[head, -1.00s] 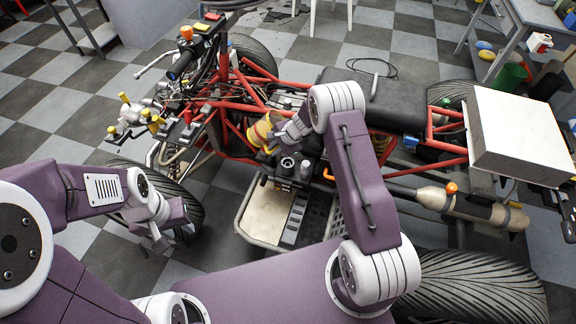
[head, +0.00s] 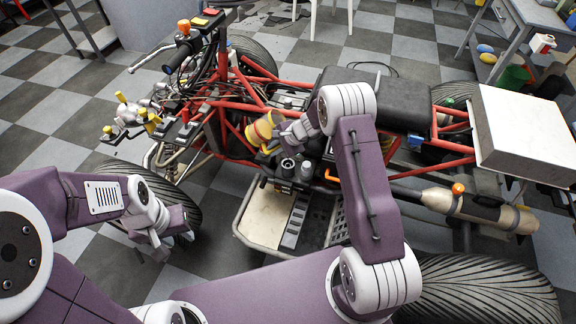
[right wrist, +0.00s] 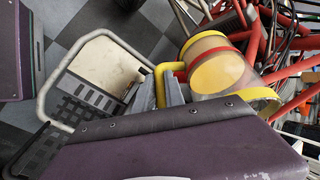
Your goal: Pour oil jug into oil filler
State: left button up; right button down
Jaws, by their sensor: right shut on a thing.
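The oil jug (head: 262,130) has a yellow and amber body with a red band and is held tilted over the quad's frame. My right gripper (head: 282,137) is shut on its yellow handle. In the right wrist view the gripper's grey fingers (right wrist: 168,92) grip the handle, and the jug (right wrist: 215,68) lies beyond them. Two round upright fittings, one dark (head: 288,165) and one grey (head: 306,170), stand on the engine just below the jug. I cannot tell which is the oil filler. My left gripper (head: 162,249) hangs empty beside the front wheel, its finger gap unclear.
Red frame tubes (head: 235,105) surround the jug. The black seat (head: 375,97) and a white box (head: 520,130) are to the right. A footboard (head: 268,215) lies in front. Handlebars (head: 183,50) rise at the left.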

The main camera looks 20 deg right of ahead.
jog(key=shift+a+f+t+y+b, duration=0.15)
jog(key=shift+f+t+y+b, duration=0.4)
jog(key=shift+b, duration=1.3)
jog(key=shift+w+r+y+b, duration=0.1)
jog(key=shift+r+y+b, duration=0.05)
jog(key=shift+y+b, duration=0.25)
jog(key=shift+a+f+t+y+b, duration=0.25)
jog(key=shift+f+y+b, duration=0.35)
jog(key=shift+b, duration=1.3)
dwell(3.3)
